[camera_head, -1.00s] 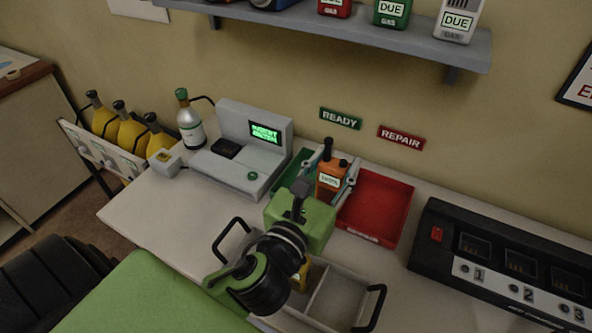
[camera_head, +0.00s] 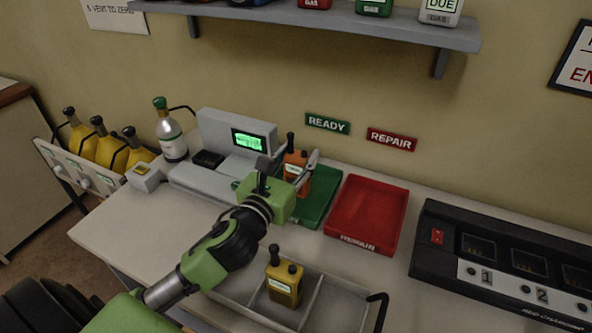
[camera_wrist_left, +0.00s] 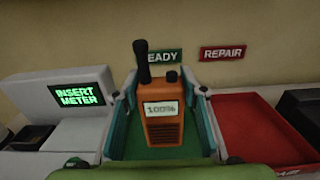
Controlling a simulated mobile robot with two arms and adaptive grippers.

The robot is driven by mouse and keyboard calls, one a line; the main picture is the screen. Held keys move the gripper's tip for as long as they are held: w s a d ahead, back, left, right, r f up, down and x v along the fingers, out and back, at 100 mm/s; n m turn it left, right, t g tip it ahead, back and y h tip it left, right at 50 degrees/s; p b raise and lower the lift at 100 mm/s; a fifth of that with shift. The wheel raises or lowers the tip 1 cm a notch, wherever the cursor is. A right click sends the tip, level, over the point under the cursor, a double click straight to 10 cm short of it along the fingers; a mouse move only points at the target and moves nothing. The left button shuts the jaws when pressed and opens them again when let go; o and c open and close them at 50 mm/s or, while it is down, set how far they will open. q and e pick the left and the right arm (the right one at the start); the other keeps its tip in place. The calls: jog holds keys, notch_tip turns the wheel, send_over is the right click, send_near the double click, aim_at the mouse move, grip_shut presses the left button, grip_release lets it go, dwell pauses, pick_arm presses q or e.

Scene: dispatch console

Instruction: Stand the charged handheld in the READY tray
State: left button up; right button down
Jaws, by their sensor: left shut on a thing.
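My left gripper (camera_head: 286,170) is shut on the orange handheld (camera_head: 297,158), one finger on each side. The handheld is upright with a black antenna, and its screen reads 100% in the left wrist view (camera_wrist_left: 163,121). The green READY tray (camera_head: 322,205) lies beneath and behind it, with green floor also showing in the wrist view (camera_wrist_left: 135,154). I cannot tell whether the handheld's base touches the tray, as the gripper hides it. The green READY sign (camera_head: 327,123) is on the wall above. My right gripper is not in view.
The red REPAIR tray (camera_head: 367,215) is right of the green one. A grey tester (camera_head: 225,180) reading INSERT METER stands left. A divided grey bin (camera_head: 335,300) in front holds a yellow handheld (camera_head: 284,286). A black charger (camera_head: 505,265) is at right.

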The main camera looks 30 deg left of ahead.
aim_at(292, 175)
pick_arm(q)
jog(key=f, duration=0.3)
jog(key=shift+w+a+f, duration=0.15)
jog(key=shift+w+a, duration=0.15)
jog(key=shift+a, duration=0.05)
jog(key=shift+f, duration=0.4)
jog(key=o, duration=1.3)
jog(key=shift+f, duration=0.15)
jog(key=shift+o, duration=0.2)
jog(key=s+b, duration=0.3)
jog(key=s, duration=0.9)
jog(key=shift+d, duration=0.35)
